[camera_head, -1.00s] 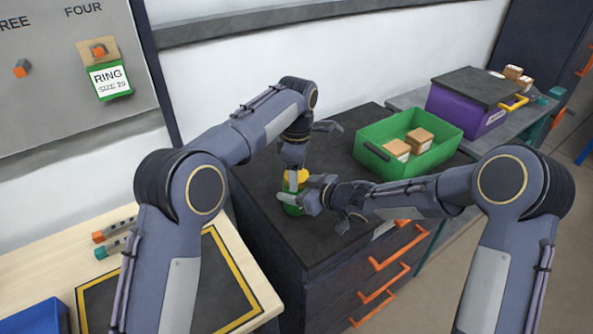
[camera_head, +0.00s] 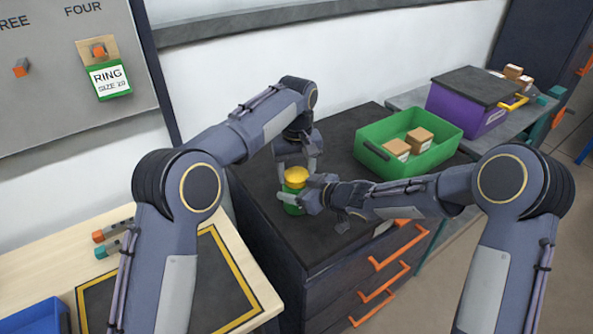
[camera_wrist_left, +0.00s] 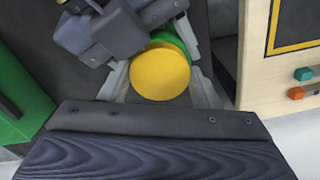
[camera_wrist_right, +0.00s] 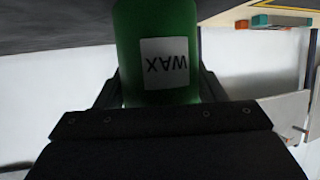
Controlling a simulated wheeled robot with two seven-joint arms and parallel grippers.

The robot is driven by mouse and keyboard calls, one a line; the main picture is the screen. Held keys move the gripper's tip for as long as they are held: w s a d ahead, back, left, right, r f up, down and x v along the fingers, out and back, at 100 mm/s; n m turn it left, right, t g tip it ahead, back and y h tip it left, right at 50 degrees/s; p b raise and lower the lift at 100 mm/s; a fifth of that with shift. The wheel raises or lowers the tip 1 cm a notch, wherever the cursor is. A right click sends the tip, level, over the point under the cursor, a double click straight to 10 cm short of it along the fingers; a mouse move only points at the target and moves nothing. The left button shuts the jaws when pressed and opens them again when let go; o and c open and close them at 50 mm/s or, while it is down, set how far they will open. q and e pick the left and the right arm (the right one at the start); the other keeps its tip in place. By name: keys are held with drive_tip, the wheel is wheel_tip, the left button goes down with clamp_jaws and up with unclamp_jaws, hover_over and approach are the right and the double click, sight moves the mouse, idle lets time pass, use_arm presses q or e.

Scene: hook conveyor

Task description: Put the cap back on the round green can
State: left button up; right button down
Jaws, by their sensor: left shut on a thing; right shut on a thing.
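The round green can (camera_head: 291,209) stands upright on the dark cabinet top. In the right wrist view the can (camera_wrist_right: 158,25) shows a white label reading WAX. My right gripper (camera_head: 304,192) is shut on its side. The yellow cap (camera_head: 296,175) sits at the top of the can; it also shows in the left wrist view (camera_wrist_left: 160,74). Green shows past the cap's edge there, and I cannot tell whether the cap is fully seated. My left gripper (camera_head: 297,168) comes from above, with its fingers on both sides of the cap, shut on it.
A green bin (camera_head: 372,165) with cardboard boxes stands right of the can. A purple crate (camera_head: 452,110) with a dark lid is farther right. The wooden table (camera_head: 40,263) with a yellow-bordered mat lies at left. Orange drawer handles (camera_head: 391,280) stick out from the cabinet front.

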use_arm(q)
drive_tip(key=o, duration=1.1)
drive_tip(key=shift+r, duration=2.25)
drive_tip(key=shift+c, duration=0.6)
drive_tip(key=n, duration=0.1)
drive_tip(key=r+n, duration=0.1)
drive_tip(key=n, duration=0.1)
drive_tip(key=shift+w+a, duration=0.1)
drive_tip(key=shift+a, duration=0.05)
drive_tip(key=n, duration=0.2)
drive_tip(key=r+n, duration=0.2)
drive_tip(key=n, duration=0.1)
drive_tip(key=shift+d+r+n, duration=0.2)
drive_tip(key=shift+r+n, duration=0.05)
drive_tip(key=shift+n, duration=0.05)
drive_tip(key=shift+f, duration=0.1)
drive_tip(key=shift+f, duration=3.9)
